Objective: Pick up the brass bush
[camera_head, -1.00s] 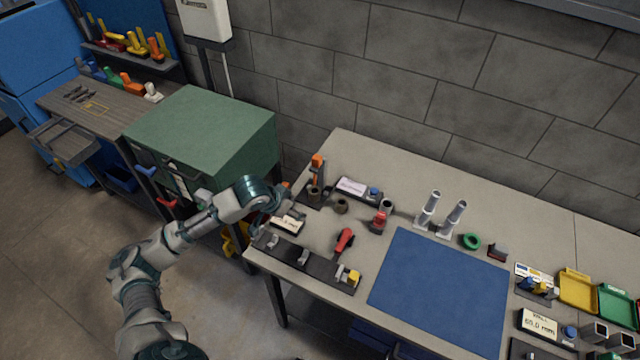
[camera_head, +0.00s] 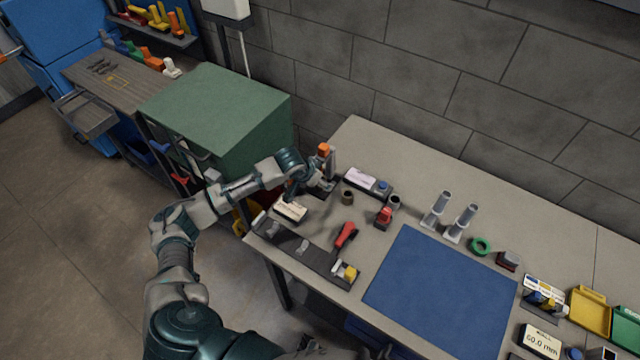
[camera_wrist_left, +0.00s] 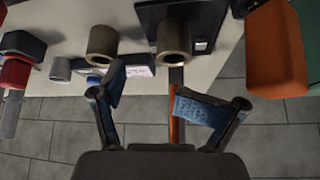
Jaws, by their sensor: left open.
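Two short brown, hollow bushes show; I cannot tell which is the brass one. One bush (camera_head: 347,197) stands on the grey bench, and it also shows in the left wrist view (camera_wrist_left: 102,42). The other bush (camera_wrist_left: 174,42) stands on the dark base of an orange-topped stand (camera_head: 324,151); in the head view my gripper hides it. My left gripper (camera_head: 322,184) is at that stand. In the left wrist view its two blue-padded fingers (camera_wrist_left: 160,103) are apart and empty, with the stand's bush just beyond the gap. My right gripper does not show.
A display box (camera_head: 290,211) and a dark rail (camera_head: 305,252) lie near the bench's left edge. A labelled box (camera_head: 362,181), a red-handled tool (camera_head: 346,234) and a red part (camera_head: 384,216) lie close by. The orange block (camera_wrist_left: 277,48) rises beside my fingers. The blue mat (camera_head: 440,290) is clear.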

